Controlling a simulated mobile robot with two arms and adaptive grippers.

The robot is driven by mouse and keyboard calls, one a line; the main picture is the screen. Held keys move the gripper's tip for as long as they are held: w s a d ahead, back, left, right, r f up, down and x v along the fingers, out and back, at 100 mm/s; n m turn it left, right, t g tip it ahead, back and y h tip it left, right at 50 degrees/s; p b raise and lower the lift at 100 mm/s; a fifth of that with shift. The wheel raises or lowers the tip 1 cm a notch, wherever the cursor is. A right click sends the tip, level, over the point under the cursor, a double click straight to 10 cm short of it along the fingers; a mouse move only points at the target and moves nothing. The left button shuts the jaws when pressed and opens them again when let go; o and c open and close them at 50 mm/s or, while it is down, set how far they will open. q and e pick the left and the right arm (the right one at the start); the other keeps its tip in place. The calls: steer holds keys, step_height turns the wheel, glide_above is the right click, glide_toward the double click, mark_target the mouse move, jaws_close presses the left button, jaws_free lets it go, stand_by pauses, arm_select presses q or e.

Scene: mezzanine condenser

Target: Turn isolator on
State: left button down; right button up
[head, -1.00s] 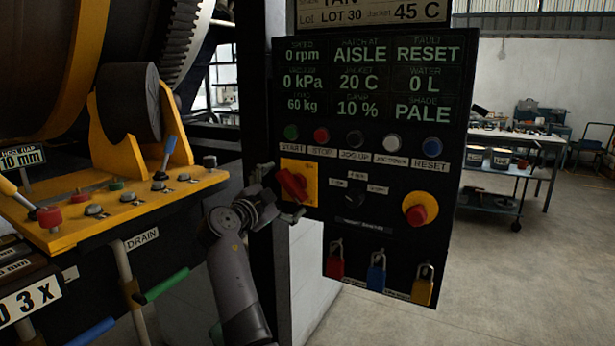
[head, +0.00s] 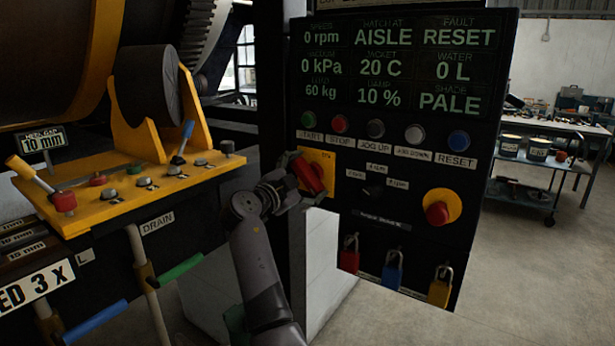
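The isolator is a red rotary handle (head: 309,176) on a yellow square plate (head: 329,163), at the left of the dark control panel (head: 455,195). The handle sits at a slant, its upper end to the left. My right gripper (head: 299,183) is at the handle's left side, with one finger near its upper end and the other near its lower end. The fingers look spread; I cannot tell whether they touch the handle. The gripper hides part of the plate's left side. My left gripper is not in view.
A round red stop button (head: 437,213) on yellow and a row of push buttons (head: 375,128) are near the isolator. Padlocks (head: 392,270) hang below. A yellow lever bench (head: 120,190) stands at left. Open floor and a workbench (head: 560,130) lie at right.

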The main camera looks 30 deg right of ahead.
steer(key=c, duration=0.5)
steer(key=shift+c, duration=0.6)
